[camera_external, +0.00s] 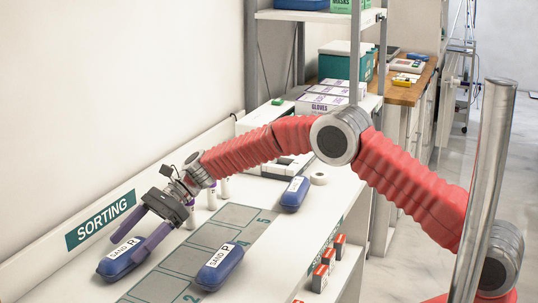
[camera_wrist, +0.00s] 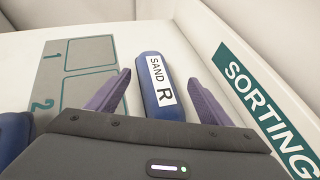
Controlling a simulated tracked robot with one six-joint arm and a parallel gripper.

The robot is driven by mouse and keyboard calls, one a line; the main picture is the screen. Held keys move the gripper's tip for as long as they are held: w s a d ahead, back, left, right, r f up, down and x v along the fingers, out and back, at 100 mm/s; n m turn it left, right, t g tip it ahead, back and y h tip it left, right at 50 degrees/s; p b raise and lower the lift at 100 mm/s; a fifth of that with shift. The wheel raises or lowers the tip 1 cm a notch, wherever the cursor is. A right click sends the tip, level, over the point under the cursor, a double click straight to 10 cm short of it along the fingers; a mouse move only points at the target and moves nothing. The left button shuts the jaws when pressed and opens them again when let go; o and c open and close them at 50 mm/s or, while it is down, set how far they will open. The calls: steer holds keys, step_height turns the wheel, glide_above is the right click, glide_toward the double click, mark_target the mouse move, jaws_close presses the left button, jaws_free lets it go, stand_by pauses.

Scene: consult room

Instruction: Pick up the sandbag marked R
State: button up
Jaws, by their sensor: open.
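The blue sandbag with a white label reading SAND R (camera_external: 116,267) lies on the white bench at the front left, below the sorting sign. In the wrist view the same sandbag (camera_wrist: 150,62) lies lengthwise between my two fingers, with its far end past the fingertips. My gripper (camera_external: 125,250) has its purple fingers spread, one on each side of the bag. In the wrist view my gripper (camera_wrist: 159,77) shows a gap on both sides of the bag. The near end of the bag is hidden behind the gripper body there.
A second blue sandbag (camera_external: 219,268) lies to the right on the numbered grey mat (camera_external: 200,245). A third sandbag (camera_external: 294,194) lies farther back. White bottles (camera_external: 224,188) stand behind my gripper. The wall with the SORTING sign (camera_external: 100,220) runs close along the left.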

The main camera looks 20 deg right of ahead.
jaws_close()
stand_by(1.2)
